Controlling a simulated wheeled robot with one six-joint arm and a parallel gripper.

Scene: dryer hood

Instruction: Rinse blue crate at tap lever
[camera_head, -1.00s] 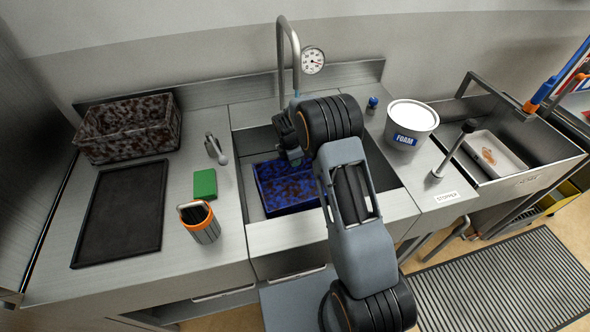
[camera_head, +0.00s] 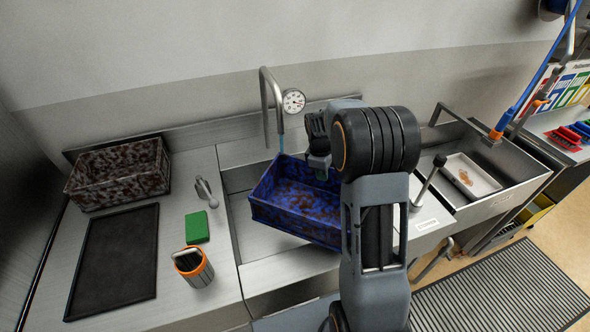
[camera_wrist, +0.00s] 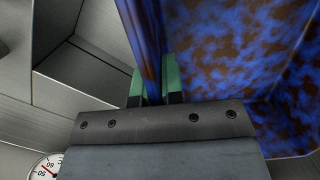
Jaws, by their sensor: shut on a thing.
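The blue crate (camera_head: 290,205), mottled with brown patches, hangs above the sink basin in the head view, slightly tilted. My gripper (camera_head: 319,168) holds it at its far right rim. In the wrist view, the green-tipped fingers (camera_wrist: 154,86) are shut on the crate wall, with the stained inside of the crate (camera_wrist: 240,50) to the right. The curved tap spout (camera_head: 265,95) stands behind the crate, with a bluish streak below its end. A silver lever (camera_head: 206,190) stands on the counter left of the sink. The crate hides part of the basin.
A dial gauge (camera_head: 293,101) is beside the spout. A brown-stained crate (camera_head: 118,178), black mat (camera_head: 115,262), green sponge (camera_head: 197,227) and orange-rimmed cup (camera_head: 194,266) are on the left counter. A second sink (camera_head: 500,180) with a white tray (camera_head: 470,178) is right.

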